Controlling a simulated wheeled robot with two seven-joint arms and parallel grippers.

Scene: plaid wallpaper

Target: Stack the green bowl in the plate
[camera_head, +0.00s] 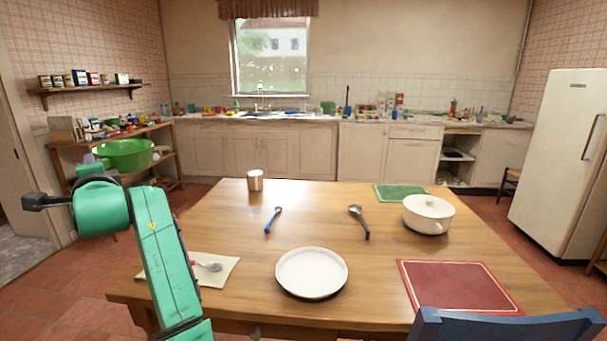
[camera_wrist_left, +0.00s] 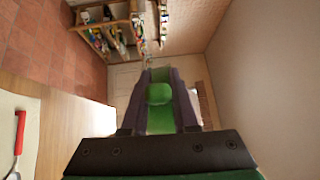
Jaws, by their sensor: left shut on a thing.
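The green bowl (camera_head: 126,152) is up in the air left of the wooden table, beyond my left arm. My left gripper (camera_head: 95,163) is shut on the bowl at its near side; my own arm partly hides the grip in the head view. In the left wrist view the bowl's green wall (camera_wrist_left: 159,93) shows between the two dark fingers of the gripper (camera_wrist_left: 162,76). The round white plate (camera_head: 311,272) lies flat and empty near the table's front edge, right of and lower than the bowl. My right gripper is in neither view.
On the table (camera_head: 310,218) are a metal cup (camera_head: 255,181), a blue-handled utensil (camera_head: 272,220), a dark-handled spoon (camera_head: 359,221), a white pot (camera_head: 428,214), a red placemat (camera_head: 458,287) and a cream napkin (camera_head: 215,274) with a spoon. A blue chair (camera_head: 505,326) stands at front right.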

